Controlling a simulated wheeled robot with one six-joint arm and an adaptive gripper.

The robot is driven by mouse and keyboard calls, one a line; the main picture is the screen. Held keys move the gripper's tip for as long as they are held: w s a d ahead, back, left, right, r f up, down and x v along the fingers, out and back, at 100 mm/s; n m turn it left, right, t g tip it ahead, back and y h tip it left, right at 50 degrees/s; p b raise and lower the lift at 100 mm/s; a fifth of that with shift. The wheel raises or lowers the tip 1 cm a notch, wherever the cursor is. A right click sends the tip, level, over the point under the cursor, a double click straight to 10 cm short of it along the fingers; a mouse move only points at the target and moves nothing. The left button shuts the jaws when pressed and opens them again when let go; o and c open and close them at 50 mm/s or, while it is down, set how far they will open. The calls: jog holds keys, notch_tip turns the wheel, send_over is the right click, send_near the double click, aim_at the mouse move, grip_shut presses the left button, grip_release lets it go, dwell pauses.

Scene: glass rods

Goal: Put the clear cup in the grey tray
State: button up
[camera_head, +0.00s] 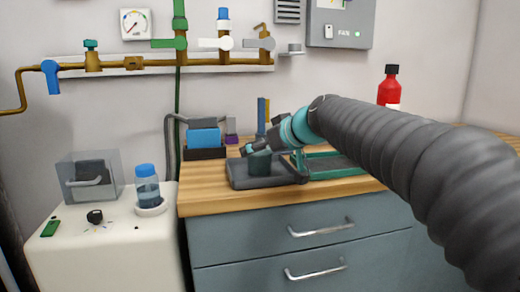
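The grey tray (240,180) lies on the wooden worktop, near its front left part. A small dark-tinted, cup-shaped thing (260,164) shows within the tray's outline; it looks like the clear cup, upright. My gripper (252,151) comes in from the right and is at the top of this cup, over the tray. The fingers are small and dark here, so whether they grip the cup's rim cannot be told. Whether the cup's base touches the tray floor is also unclear.
A green tray (340,173) is right of the grey tray, partly behind my arm. A dark holder with blue items (204,139) stands behind left. A blue-capped bottle (148,186) stands on the white unit at left. A red bottle (388,88) is at the back right.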

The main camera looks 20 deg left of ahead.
jog(key=v, duration=1.1)
jog(key=s+d+f+m+h, duration=0.5)
jog(key=s+d+f, duration=0.7)
jog(key=d+f, duration=0.2)
jog(key=s+d+f+m+g+h, duration=0.1)
jog(key=s+d+f+m+h, duration=0.4)
jog(key=s+d+f, duration=0.7)
notch_tip(320, 180, down, 3)
jog(key=shift+s+d+r+m, duration=0.1)
jog(key=shift+s+d+m, duration=0.3)
jog(key=shift+d, duration=0.7)
jog(key=shift+w, duration=0.15)
notch_tip(320, 180, up, 5)
jog(key=p, duration=0.5)
